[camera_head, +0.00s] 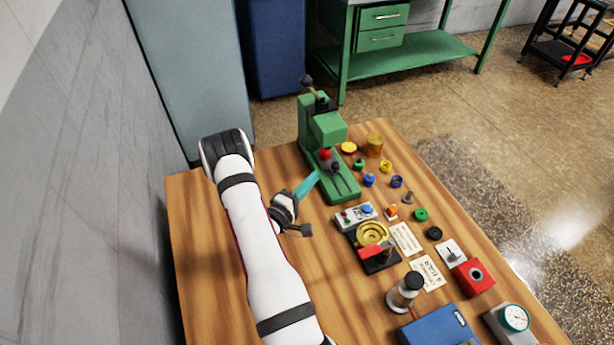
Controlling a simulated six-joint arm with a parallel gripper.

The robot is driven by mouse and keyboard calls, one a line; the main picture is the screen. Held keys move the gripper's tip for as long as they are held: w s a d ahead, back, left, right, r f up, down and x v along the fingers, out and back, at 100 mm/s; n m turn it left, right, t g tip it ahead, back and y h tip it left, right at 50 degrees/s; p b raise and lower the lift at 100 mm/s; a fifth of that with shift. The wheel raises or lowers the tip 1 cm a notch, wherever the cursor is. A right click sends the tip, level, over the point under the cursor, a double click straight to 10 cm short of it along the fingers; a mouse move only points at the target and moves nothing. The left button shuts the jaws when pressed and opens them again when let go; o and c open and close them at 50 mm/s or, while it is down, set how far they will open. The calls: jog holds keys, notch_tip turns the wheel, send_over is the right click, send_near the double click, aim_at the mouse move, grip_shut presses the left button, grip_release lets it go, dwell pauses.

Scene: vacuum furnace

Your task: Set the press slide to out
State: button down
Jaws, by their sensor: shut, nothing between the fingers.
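The green press (326,128) stands at the far end of the wooden table. Its base reaches toward the camera and carries dark rails and a slide with a black knob (336,166). A red part (325,153) sits under the press head. I cannot tell the slide's exact position at this size. My gripper (314,176) comes in from the left, with its teal fingers shut and empty. The fingertips are beside the left edge of the press base; whether they touch it cannot be told.
Several small coloured rings and caps (369,180) lie right of the press. A control box (357,216) and a brass dish on a black stand (371,233) are in front of it. A red box (473,276) and a blue case (440,328) are nearer. The table's left side (205,240) is bare.

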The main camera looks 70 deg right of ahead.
aim_at(324, 174)
jog(key=d, duration=0.4)
jog(key=s+d, duration=0.1)
jog(key=d, duration=0.1)
jog(key=shift+d, duration=0.3)
jog(key=s+a, duration=0.7)
jog(key=s, duration=0.1)
jog(key=shift+a+f, duration=0.1)
jog(key=shift+a, duration=0.25)
jog(key=shift+a, duration=0.1)
